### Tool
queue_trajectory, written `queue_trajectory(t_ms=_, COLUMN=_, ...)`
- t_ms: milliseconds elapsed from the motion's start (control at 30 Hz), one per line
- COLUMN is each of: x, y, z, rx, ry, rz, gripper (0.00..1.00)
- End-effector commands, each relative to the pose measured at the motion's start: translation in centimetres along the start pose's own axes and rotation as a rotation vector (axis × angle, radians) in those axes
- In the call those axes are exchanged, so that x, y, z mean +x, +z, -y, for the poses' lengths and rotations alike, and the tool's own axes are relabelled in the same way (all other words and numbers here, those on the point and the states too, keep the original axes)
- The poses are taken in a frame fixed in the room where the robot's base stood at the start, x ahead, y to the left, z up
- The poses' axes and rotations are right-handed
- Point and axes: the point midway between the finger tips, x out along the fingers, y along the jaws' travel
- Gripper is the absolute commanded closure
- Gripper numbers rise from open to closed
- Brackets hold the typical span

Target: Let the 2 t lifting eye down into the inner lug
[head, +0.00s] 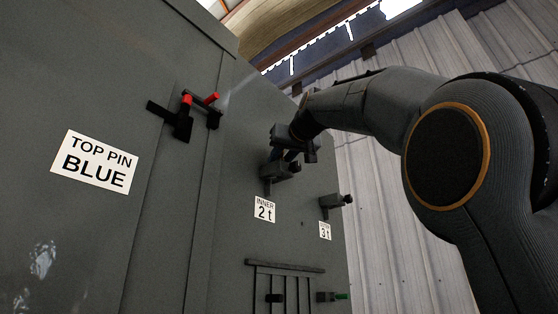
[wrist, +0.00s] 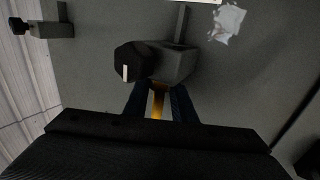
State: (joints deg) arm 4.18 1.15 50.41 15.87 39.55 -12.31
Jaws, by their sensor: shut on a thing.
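The inner lug (head: 276,173) is a dark grey block on the grey enclosure wall, above the "INNER 2 t" label (head: 264,209). My gripper (head: 294,153) is right above and against it in the head view. In the wrist view, the lug (wrist: 178,62) lies just beyond the tips of my gripper (wrist: 158,88). A dark round end piece with a white mark shows on its left side. My gripper is shut on the 2 t lifting eye, of which a brass-coloured strip (wrist: 158,104) shows between the fingers. The rest of the eye is hidden, and I cannot tell whether it sits in the lug.
The lug above the "3 t" label (head: 331,201) is lower right; it shows at top left in the wrist view (wrist: 50,30). Red-tipped handles (head: 186,115) are on the left. A slotted rack (head: 285,268) juts out below.

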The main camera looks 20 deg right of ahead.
Motion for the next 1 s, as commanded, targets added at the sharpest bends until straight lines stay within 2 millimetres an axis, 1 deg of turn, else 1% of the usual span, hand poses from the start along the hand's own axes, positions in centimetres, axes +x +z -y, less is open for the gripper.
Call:
queue_trajectory(t_ms=267, x=0.0, y=0.5, z=0.0, rx=0.0, ry=0.0, rz=-0.001, gripper=1.0)
queue_trajectory(t_ms=300, x=0.0, y=0.5, z=0.0, rx=0.0, ry=0.0, rz=-0.001, gripper=0.72)
queue_trajectory(t_ms=367, x=0.0, y=0.5, z=0.0, rx=0.0, ry=0.0, rz=-0.001, gripper=0.61)
queue_trajectory(t_ms=400, x=0.0, y=0.5, z=0.0, rx=0.0, ry=0.0, rz=-0.001, gripper=0.55)
queue_trajectory(t_ms=667, x=0.0, y=0.6, z=0.0, rx=0.0, ry=0.0, rz=0.001, gripper=0.55)
queue_trajectory(t_ms=767, x=-0.4, y=0.6, z=0.0, rx=0.0, ry=0.0, rz=0.0, gripper=0.55)
queue_trajectory(t_ms=867, x=-1.6, y=0.6, z=0.0, rx=0.0, ry=0.001, rz=-0.001, gripper=0.55)
queue_trajectory(t_ms=1000, x=-4.0, y=0.7, z=-0.1, rx=0.0, ry=0.001, rz=-0.002, gripper=0.55)
